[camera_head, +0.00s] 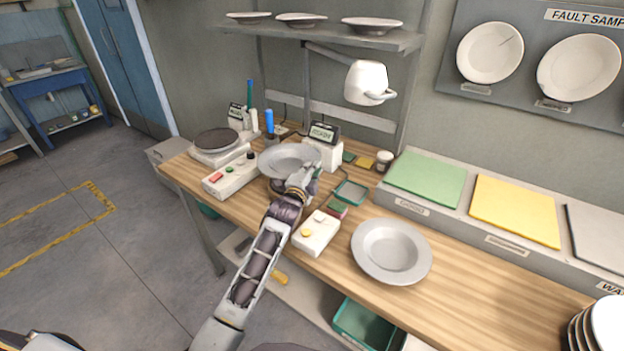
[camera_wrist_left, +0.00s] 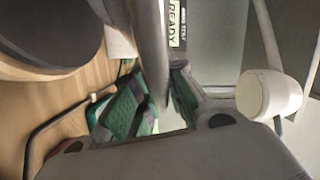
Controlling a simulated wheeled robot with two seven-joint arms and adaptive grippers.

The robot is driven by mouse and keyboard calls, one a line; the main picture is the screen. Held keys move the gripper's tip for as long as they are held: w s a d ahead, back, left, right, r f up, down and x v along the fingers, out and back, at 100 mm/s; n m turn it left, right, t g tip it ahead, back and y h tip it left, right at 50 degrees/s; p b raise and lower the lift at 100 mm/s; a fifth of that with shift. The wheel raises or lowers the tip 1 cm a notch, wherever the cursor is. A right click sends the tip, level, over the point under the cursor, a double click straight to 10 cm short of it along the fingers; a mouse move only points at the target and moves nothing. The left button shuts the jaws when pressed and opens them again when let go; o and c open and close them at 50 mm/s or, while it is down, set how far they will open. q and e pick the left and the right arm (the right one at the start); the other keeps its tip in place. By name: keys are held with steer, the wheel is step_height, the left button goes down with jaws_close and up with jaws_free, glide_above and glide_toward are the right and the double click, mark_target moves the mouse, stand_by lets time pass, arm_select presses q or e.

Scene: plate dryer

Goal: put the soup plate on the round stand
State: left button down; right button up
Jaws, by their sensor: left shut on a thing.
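My left gripper (camera_head: 300,180) is shut on the near rim of a grey plate (camera_head: 287,158), probably the soup plate. It holds the plate roughly level in front of the READY display box. In the left wrist view the plate's edge (camera_wrist_left: 152,50) runs between the green-padded fingers (camera_wrist_left: 160,105). A dark round disc on a white base (camera_head: 216,140), possibly the round stand, is left of the held plate. A dark disc (camera_wrist_left: 45,30) also shows in the left wrist view; I cannot tell if it is the same one. My right gripper is not in view.
A second grey plate (camera_head: 391,252) lies on the wooden bench, right of a white button box (camera_head: 316,233). A control box (camera_head: 229,177) stands left. A white lamp (camera_head: 367,82) hangs above. Green and yellow pads (camera_head: 427,178) line the back; stacked plates (camera_head: 606,325) stand right.

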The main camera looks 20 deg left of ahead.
arm_select(q)
steer(key=shift+f, duration=1.65)
steer(key=c, duration=1.9)
jaws_free()
steer(key=shift+f, duration=0.2)
steer(key=o, duration=0.4)
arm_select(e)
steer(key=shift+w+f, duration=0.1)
arm_select(q)
steer(key=shift+r, duration=0.2)
steer(key=shift+s, duration=0.15)
